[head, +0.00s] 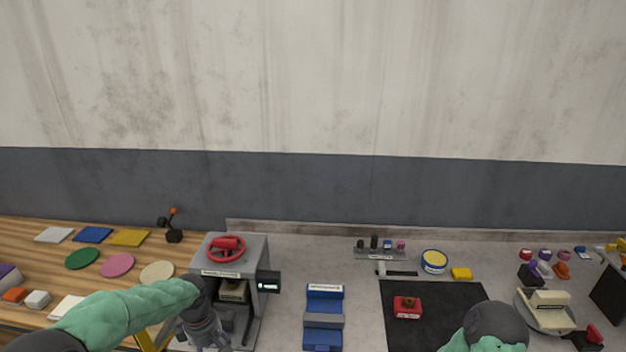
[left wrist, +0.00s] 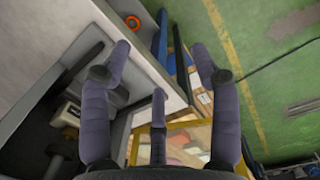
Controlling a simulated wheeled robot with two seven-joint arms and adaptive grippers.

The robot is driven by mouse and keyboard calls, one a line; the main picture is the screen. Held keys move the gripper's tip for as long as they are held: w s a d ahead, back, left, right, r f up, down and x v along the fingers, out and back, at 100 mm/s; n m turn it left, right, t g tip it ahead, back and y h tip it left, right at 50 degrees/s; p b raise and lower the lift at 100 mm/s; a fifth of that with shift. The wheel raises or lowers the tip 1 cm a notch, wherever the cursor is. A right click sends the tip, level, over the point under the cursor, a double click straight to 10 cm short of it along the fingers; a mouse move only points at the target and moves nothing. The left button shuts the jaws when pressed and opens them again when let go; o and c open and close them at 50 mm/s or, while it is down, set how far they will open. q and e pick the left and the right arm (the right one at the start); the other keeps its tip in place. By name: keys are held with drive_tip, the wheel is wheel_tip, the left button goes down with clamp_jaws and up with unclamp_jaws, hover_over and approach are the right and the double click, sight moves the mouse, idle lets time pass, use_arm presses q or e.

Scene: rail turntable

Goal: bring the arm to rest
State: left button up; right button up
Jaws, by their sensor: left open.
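My left arm comes in from the left in a green sleeve. My left gripper (head: 207,335) is low in the head view, in front of the left side of a grey machine with a red handwheel (head: 226,250). In the left wrist view the purple-grey fingers of the left gripper (left wrist: 157,62) are spread apart with nothing between them. Below them that view shows a grey bench edge, a yellow frame (left wrist: 180,133) and a green floor. Of my right arm, only a green and dark part shows at the bottom right of the head view; its gripper is out of view.
The wooden table (head: 30,230) at left holds coloured squares and discs. Right of the machine stand a blue fixture (head: 323,318), a black mat (head: 440,310) with a red block (head: 407,307), and a scale (head: 546,310). A wall closes off the back. Green floor (left wrist: 265,80) lies beside the bench.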

use_arm(q)
drive_tip(key=s+d+f+m+h+b, duration=0.2)
drive_tip(key=s+d+f+m, duration=0.4)
drive_tip(key=f, duration=0.6)
drive_tip(key=s+d+f+m+h+b, duration=0.1)
drive_tip(key=s+d+f+m+b, duration=0.15)
drive_tip(key=s+d+f, duration=0.7)
drive_tip(key=s+f+m, duration=0.4)
drive_tip(key=s+f, duration=0.2)
drive_tip(key=shift+s+d+f, duration=0.3)
drive_tip(key=shift+s+f, duration=0.05)
drive_tip(key=shift+m, duration=0.25)
drive_tip(key=shift+c, duration=0.3)
